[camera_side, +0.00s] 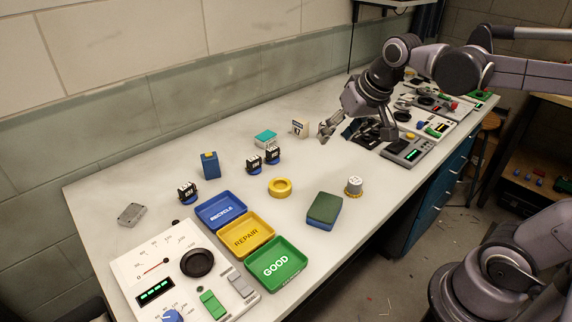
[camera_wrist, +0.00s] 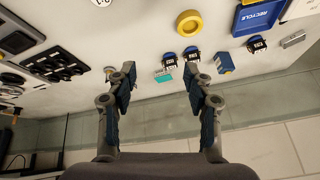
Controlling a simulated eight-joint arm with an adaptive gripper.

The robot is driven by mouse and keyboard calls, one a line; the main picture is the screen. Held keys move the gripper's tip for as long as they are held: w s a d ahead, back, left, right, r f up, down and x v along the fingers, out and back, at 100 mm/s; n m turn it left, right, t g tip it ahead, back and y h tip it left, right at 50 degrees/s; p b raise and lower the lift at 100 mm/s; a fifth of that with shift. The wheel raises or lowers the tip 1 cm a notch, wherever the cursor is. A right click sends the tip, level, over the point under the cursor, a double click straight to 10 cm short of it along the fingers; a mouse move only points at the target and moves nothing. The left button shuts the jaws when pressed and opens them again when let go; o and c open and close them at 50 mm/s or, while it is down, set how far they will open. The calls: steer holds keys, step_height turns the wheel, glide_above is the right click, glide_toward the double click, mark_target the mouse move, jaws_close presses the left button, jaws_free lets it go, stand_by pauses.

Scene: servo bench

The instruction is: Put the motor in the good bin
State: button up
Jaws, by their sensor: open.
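A short silver cylinder with a pale lettered top and gold base, apparently the motor (camera_side: 354,186), stands upright on the bench right of the green-and-blue block. Its pale top (camera_wrist: 101,2) is cut off at the upper edge of the wrist view. The green good bin (camera_side: 277,264) sits at the near end of a row of bins, and no object shows in it; it is not in the wrist view. My gripper (camera_side: 356,131) is open and empty above the bench's far part, behind and apart from the motor. Its spread fingers (camera_wrist: 159,76) also show in the wrist view.
Yellow repair (camera_side: 262,232) and blue recycle (camera_side: 205,222) bins adjoin the good bin. A green-and-blue block (camera_side: 323,209) and yellow ring (camera_side: 280,187) lie nearby. Several black-and-blue units, a blue box (camera_side: 210,165) and teal-topped block (camera_side: 265,138) stand behind. A dial panel (camera_side: 133,263) fills the near left.

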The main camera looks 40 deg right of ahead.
steer(key=w+d+r+m+g, duration=0.1)
steer(key=w+d+r+m, duration=0.3)
steer(key=w, duration=0.5)
steer(key=m+g, duration=0.5)
steer(key=m, duration=0.6)
glide_above(324, 123)
steer(key=f, duration=1)
steer(key=shift+s+a+f, duration=0.15)
steer(key=shift+s+f, duration=0.05)
steer(key=shift+f, duration=2.8)
steer(key=shift+w+f, duration=0.2)
steer(key=shift+f, duration=2.35)
jaws_close()
